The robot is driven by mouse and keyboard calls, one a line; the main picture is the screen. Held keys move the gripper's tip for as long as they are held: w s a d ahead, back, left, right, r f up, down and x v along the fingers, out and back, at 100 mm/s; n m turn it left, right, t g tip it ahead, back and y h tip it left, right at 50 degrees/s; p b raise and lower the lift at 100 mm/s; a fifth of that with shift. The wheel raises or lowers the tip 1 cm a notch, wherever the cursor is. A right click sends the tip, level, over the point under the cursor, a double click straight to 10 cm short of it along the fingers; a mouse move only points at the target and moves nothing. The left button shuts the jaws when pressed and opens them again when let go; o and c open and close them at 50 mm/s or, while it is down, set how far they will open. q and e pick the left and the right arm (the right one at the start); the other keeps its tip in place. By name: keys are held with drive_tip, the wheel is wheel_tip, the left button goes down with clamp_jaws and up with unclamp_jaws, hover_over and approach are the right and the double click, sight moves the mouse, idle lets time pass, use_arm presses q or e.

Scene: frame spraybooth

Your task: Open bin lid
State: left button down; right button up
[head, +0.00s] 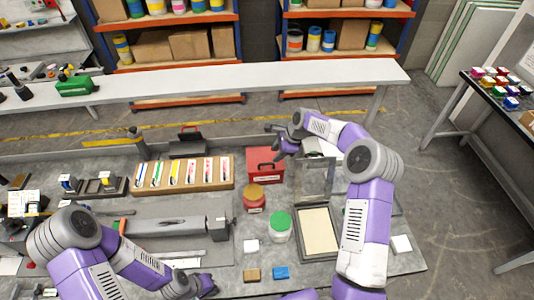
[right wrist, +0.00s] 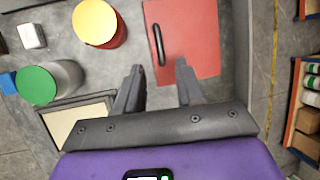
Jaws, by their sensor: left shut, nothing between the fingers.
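The red bin (head: 265,168) stands on the bench, right of the middle of the head view. Its flat red lid (right wrist: 190,35) looks shut in the right wrist view and has a black bar handle (right wrist: 158,45) near its left edge. My right gripper (head: 279,149) is at the back of the bin's top in the head view. In the right wrist view my right gripper (right wrist: 159,68) is open and empty, with the handle just beyond the gap between its fingertips. I cannot tell if they touch. My left gripper (head: 207,287) is low at the bench's front, shut and empty.
A jar with an orange-yellow lid (head: 253,191) and a green-lidded jar (head: 280,226) stand in front of the bin. A framed cream panel (head: 318,230) lies right of them. A wooden rack of cards (head: 184,173) is left of the bin. Small blocks lie near the front.

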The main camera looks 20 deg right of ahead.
sight(267, 164)
drive_tip(key=p+x, duration=0.1)
drive_tip(key=x, duration=0.6)
drive_tip(key=shift+c, duration=0.3)
clamp_jaws()
